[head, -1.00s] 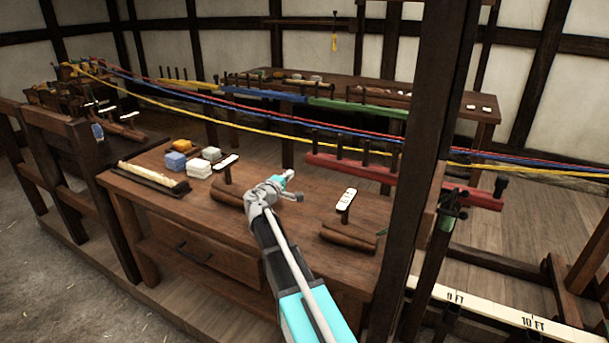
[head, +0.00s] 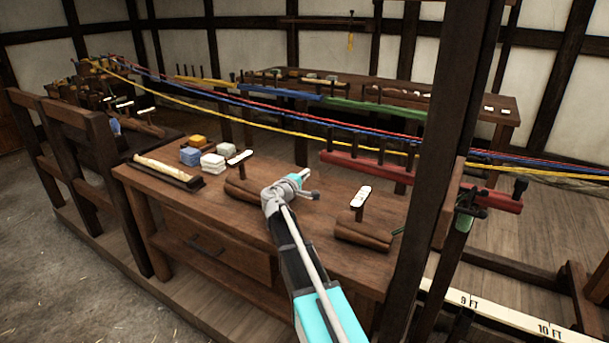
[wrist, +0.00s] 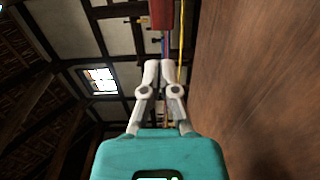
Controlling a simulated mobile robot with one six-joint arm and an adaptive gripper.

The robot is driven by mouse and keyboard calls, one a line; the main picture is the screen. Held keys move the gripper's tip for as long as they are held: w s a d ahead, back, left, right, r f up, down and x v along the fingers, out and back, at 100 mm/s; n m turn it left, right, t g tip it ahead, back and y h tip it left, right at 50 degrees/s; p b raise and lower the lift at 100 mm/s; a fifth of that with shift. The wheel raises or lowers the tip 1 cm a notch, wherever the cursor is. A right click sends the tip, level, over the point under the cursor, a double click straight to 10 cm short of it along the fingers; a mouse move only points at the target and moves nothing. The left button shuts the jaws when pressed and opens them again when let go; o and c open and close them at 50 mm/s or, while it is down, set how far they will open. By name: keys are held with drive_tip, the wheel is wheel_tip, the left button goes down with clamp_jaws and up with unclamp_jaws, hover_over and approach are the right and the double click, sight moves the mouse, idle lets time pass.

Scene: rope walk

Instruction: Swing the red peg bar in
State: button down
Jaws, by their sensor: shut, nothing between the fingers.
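The red peg bar (head: 368,169) runs behind the workbench in the head view, from left of the dark upright post to a pivot end on its right. Dark pegs stand up along it, and the post hides part of it. In the wrist view a red piece, likely the bar's end (wrist: 162,14), shows at the top, beyond the fingers. My gripper (head: 309,186) is over the workbench, in front of and left of the bar, apart from it. It is shut and empty; the fingertips (wrist: 159,66) are together in the wrist view.
The workbench (head: 300,235) carries a wooden tool (head: 362,232), wax-like blocks (head: 213,163) and a long tray (head: 168,173). Yellow, blue and red strands cross above its far side. The dark post (head: 455,120) stands right of my arm. Blue (head: 277,93) and green (head: 370,110) bars sit farther back.

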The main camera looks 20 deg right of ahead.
sight(323, 157)
drive_tip(key=x, duration=1.2)
drive_tip(key=shift+w+d, duration=0.1)
drive_tip(key=shift+w, duration=0.1)
drive_tip(key=shift+m+g+h, duration=0.6)
drive_tip(key=shift+m+g, duration=0.1)
drive_tip(key=shift+g, duration=0.2)
drive_tip(key=x, duration=0.4)
drive_tip(key=w+x, duration=0.1)
drive_tip(key=x, duration=0.1)
drive_tip(key=shift+w+d, duration=0.15)
drive_tip(key=shift+v, duration=3.8)
